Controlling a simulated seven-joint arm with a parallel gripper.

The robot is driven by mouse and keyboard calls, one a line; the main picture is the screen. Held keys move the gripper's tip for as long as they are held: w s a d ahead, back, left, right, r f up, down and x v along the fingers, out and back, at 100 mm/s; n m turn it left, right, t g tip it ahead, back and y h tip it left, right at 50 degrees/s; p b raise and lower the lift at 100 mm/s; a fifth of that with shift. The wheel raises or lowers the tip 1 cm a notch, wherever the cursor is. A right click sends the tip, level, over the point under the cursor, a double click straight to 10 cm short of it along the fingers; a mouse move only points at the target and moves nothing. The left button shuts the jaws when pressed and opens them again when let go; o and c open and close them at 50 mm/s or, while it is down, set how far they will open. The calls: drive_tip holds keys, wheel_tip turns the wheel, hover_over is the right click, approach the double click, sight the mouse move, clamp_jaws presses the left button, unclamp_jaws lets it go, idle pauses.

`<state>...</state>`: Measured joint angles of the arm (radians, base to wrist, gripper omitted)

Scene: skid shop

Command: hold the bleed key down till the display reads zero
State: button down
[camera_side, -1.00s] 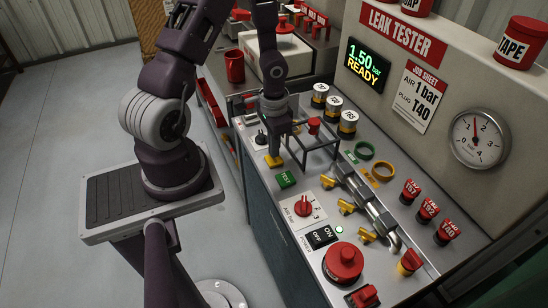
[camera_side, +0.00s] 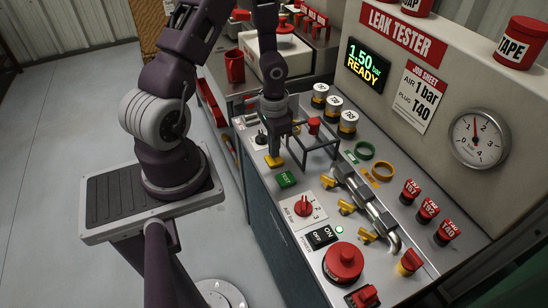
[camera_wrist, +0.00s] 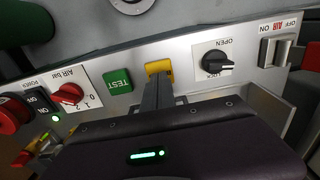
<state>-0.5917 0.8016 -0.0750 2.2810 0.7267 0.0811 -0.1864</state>
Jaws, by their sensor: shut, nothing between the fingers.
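The yellow key (camera_side: 274,161) sits at the front edge of the panel, beside the green TEST key (camera_side: 286,179). My gripper (camera_side: 275,155) is shut and empty, pointing down with its fingertips at the yellow key. Whether the key is pressed in cannot be told. The display (camera_side: 367,66) reads 1.50 bar and READY.
A metal frame with a red knob (camera_side: 314,125) stands right of my gripper. A black rotary valve (camera_wrist: 217,62) marked OPEN is on the key's other side. The AIR bar selector (camera_side: 303,208), power switch and large red button (camera_side: 343,262) lie nearer the camera.

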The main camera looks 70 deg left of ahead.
drive_tip(key=shift+f, duration=1)
idle(2.3)
wheel_tip(320, 180, up, 8)
idle(0.7)
wheel_tip(320, 180, up, 9)
drive_tip(key=t+y, duration=0.1)
drive_tip(key=y, duration=0.1)
hover_over(278, 163)
drive_tip(key=s+d+r+t+h, duration=0.2)
drive_tip(key=s+d+r+t, duration=0.2)
drive_tip(key=s+d+r, duration=0.7)
wheel_tip(278, 163, up, 4)
drive_tip(key=d, duration=0.2)
drive_tip(key=shift+d+t, duration=0.3)
